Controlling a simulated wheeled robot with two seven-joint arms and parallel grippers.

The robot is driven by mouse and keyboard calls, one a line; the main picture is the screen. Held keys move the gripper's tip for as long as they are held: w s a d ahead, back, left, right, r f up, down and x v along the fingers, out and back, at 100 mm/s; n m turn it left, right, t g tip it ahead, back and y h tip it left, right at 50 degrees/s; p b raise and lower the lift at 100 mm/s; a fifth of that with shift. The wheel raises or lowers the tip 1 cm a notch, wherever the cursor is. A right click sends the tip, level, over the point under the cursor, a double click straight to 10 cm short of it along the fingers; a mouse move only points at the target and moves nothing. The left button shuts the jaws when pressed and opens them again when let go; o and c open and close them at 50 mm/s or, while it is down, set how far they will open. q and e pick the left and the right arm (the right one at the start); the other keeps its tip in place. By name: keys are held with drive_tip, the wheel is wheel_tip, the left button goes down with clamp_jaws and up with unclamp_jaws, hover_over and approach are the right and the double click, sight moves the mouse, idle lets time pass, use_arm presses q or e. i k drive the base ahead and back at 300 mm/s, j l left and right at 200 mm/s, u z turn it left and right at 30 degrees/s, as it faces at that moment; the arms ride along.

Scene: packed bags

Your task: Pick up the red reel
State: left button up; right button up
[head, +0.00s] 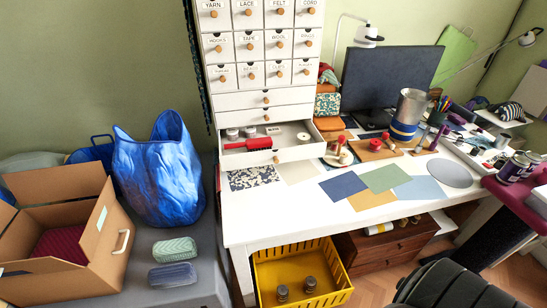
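Several red things show in the head view, and I cannot tell for certain which is the reel. A small red item (386,136) sits on a wooden board on the white desk. Another small piece with red on it (339,142) stands on a round dish beside the drawer. Neither of my grippers is in view.
A yellow crate (303,268) with two small jars stands under the white desk (290,215). A blue bag (160,175), an open cardboard box (110,235) and two small cases are at the left. Coloured sheets (385,177) lie flat. A dark chair (455,287) is at the bottom right.

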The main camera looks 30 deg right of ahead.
sight(375, 145)
drive_tip(key=z, duration=1.9)
drive_tip(key=i+l, duration=0.2)
drive_tip(key=l, duration=0.15)
drive_tip(key=i+l, duration=0.2)
drive_tip(key=l, duration=0.2)
drive_tip(key=i+l, duration=0.2)
drive_tip(key=l, duration=0.15)
drive_tip(key=i+l, duration=0.2)
drive_tip(key=l, duration=0.2)
drive_tip(key=i+l, duration=0.2)
drive_tip(key=l, duration=0.15)
drive_tip(key=i+l, duration=0.2)
drive_tip(key=l, duration=0.2)
